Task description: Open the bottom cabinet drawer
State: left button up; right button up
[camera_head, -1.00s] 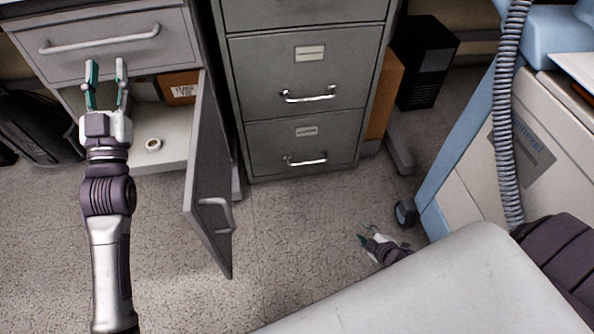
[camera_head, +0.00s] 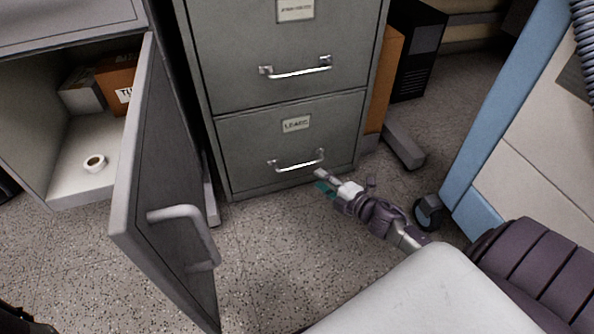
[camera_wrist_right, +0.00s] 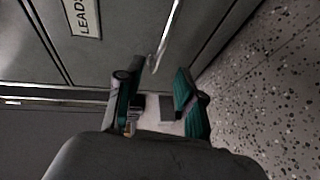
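The grey filing cabinet's bottom drawer (camera_head: 258,140) is closed, with a label and a silver bar handle (camera_head: 300,161). My right gripper (camera_head: 323,181) is low in front of the drawer's lower right, just below the right end of the handle. In the right wrist view the fingers of my right gripper (camera_wrist_right: 158,92) are spread apart with nothing between them. The handle (camera_wrist_right: 166,38) shows there just ahead of the fingertips; I cannot tell whether a finger touches it.
A grey cupboard door (camera_head: 165,190) stands open left of the filing cabinet. A roll of tape (camera_head: 94,163) lies inside that cupboard. A wheeled blue and white cart (camera_head: 490,160) stands at right. Speckled floor (camera_head: 262,250) is free in front of the drawer.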

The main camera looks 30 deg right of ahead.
aim_at(298, 167)
jog(key=b+x, duration=0.5)
jog(key=x, duration=0.5)
jog(key=shift+w+f, duration=0.25)
grip_shut()
